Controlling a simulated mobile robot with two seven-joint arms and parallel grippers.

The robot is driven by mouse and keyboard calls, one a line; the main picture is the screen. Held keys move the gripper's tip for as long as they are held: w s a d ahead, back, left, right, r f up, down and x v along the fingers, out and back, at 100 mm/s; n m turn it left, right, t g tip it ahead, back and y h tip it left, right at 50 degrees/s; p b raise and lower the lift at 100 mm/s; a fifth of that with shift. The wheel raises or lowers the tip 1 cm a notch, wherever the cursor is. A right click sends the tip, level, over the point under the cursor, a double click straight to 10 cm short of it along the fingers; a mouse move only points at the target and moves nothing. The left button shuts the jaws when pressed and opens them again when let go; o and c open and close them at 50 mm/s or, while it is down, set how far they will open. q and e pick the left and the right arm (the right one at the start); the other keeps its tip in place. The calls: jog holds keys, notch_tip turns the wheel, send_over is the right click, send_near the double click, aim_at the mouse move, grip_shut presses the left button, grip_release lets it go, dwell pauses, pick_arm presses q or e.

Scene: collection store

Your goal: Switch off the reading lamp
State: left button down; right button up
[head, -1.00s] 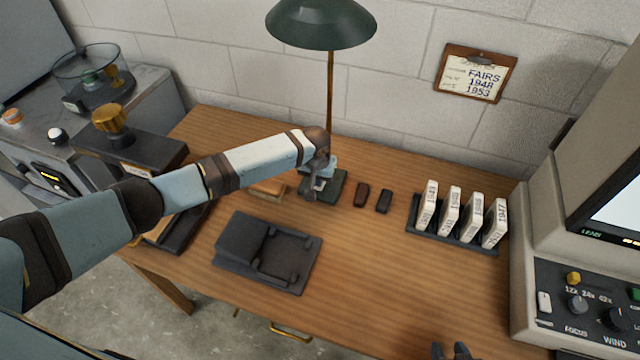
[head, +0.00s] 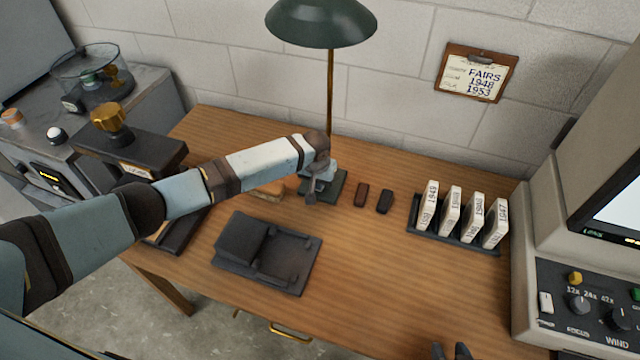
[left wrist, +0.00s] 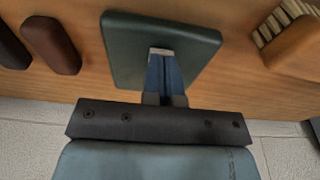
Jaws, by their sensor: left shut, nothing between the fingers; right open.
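The reading lamp has a dark green shade (head: 321,24), a thin brass pole (head: 330,95) and a green base (head: 338,190) on the wooden desk. No switch can be made out, and the shade hides any bulb; I cannot tell whether the lamp is lit. My left gripper (head: 311,195) is shut and empty at the near left side of the base, covering part of it. In the left wrist view its fingertips (left wrist: 161,54) overlap the green base (left wrist: 122,45); contact cannot be told. My right gripper (head: 452,351) is open at the bottom edge, only its tips showing.
Two small dark blocks, one brown (head: 361,195) and one black (head: 384,202), lie right of the base. A rack (head: 455,238) holds several labelled boxes. A dark grey cradle (head: 266,253) lies in front. A microfilm reader (head: 545,215) stands at right. The desk's front middle is clear.

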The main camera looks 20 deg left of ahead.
pick_arm(q)
jog(key=shift+f, duration=0.2)
pick_arm(e)
jog(key=shift+f, duration=0.15)
pick_arm(q)
jog(key=shift+r, duration=0.15)
notch_tip(320, 180, up, 6)
jog(key=p, duration=0.6)
jog(key=shift+f, duration=0.25)
jog(key=shift+r+p, duration=0.7)
jog(key=shift+p, duration=0.15)
jog(key=shift+f, duration=0.1)
pick_arm(e)
notch_tip(320, 180, up, 7)
jog(key=shift+d, duration=0.2)
